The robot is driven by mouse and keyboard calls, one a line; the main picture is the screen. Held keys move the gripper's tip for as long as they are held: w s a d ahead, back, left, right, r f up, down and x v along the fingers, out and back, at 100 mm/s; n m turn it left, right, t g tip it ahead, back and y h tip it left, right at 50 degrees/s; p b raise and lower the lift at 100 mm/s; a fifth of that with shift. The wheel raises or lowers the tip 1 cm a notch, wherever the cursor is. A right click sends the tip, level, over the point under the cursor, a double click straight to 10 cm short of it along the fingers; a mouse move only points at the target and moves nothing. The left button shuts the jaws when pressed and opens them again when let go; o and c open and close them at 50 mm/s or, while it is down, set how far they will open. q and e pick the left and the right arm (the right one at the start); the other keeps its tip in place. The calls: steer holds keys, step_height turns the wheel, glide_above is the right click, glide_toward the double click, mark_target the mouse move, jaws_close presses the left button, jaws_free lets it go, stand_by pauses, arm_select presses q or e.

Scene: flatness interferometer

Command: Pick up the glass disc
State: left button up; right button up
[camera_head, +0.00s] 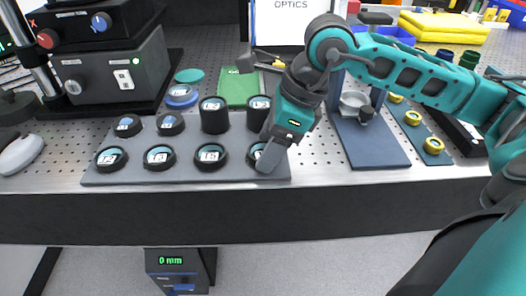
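I cannot tell which is the glass disc. The front row holds a left piece (111,159), a second piece (159,157), a third piece (210,156) and a right piece (254,154). My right gripper (266,156) points down at the right piece and partly covers it. Its finger spread and any contact are hidden. A flat teal disc (189,75) and a blue ring piece (180,96) lie behind the tray. My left gripper is out of view.
A dark instrument box (118,75) with knobs stands at the back left. A green pad (236,88) lies behind the tray. A blue-grey stand (372,145) is to the right, with gold-coloured pieces (433,146) beyond it. The bench's front edge runs close before the tray.

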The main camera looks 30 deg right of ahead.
steer(key=c, duration=0.7)
steer(key=shift+c, duration=0.2)
steer(key=shift+w+r, duration=0.1)
steer(key=shift+r, duration=0.5)
arm_select(q)
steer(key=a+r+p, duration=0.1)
steer(key=p, duration=0.1)
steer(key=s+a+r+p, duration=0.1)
steer(key=p, duration=0.1)
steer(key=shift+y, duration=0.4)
arm_select(e)
step_height(320, 180, up, 19)
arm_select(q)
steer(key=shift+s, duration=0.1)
arm_select(e)
steer(key=shift+f, duration=0.1)
